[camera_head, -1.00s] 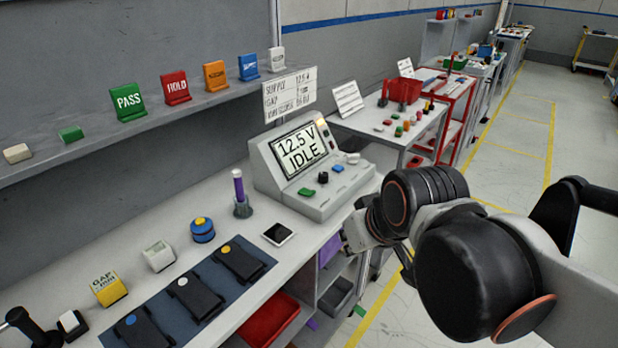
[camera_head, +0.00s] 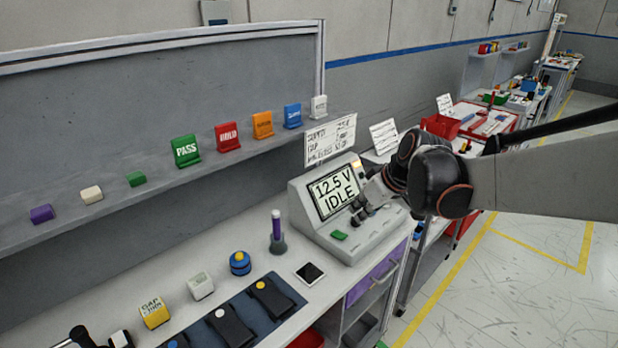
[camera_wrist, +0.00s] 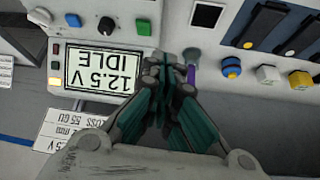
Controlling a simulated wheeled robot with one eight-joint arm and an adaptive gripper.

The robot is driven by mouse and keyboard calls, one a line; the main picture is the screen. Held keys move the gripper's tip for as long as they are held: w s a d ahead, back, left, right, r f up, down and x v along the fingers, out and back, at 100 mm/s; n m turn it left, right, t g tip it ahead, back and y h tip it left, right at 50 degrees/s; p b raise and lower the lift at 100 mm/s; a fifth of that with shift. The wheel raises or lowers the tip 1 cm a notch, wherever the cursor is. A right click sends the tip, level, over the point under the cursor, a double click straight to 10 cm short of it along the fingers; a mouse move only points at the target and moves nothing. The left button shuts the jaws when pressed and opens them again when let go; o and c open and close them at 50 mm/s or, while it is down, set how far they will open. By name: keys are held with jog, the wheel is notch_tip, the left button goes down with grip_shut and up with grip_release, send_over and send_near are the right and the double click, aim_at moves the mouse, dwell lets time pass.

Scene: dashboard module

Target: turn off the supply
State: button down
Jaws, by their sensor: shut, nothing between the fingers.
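The supply console (camera_head: 372,238) stands on the bench, and its screen (camera_head: 334,192) reads 12.5 V IDLE. My gripper (camera_head: 361,212) is shut and empty, in front of the console's right part, over its sloped control face; I cannot tell whether it touches. The wrist view shows the console upside down, with a green button (camera_wrist: 143,27), black knob (camera_wrist: 107,25), blue button (camera_wrist: 73,20) and white button (camera_wrist: 40,16). My closed fingers (camera_wrist: 174,70) are on the green-button side. In the head view my gripper hides some controls.
A blue mat (camera_head: 286,288) with black devices lies further left. A printed card (camera_head: 330,141) stands behind the console. Coloured signs line the shelf (camera_head: 110,214) above.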

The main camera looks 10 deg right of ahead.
jog(key=w+d+f+n+y+p, duration=0.1)
jog(key=w+p, duration=0.1)
jog(key=w, duration=0.4)
jog(key=shift+w+d+n, duration=0.15)
jog(key=shift+d+n, duration=0.15)
jog(key=shift+f, duration=0.15)
jog(key=b, duration=0.3)
send_over(341, 235)
notch_tip(341, 235, down, 8)
jog(key=shift+a+f, duration=0.1)
jog(key=shift+a, duration=0.05)
notch_tip(341, 235, down, 3)
jog(key=shift+f+b, duration=0.1)
jog(key=shift+b, duration=0.25)
jog(key=shift+s+f, duration=0.2)
jog(key=shift+f, duration=0.2)
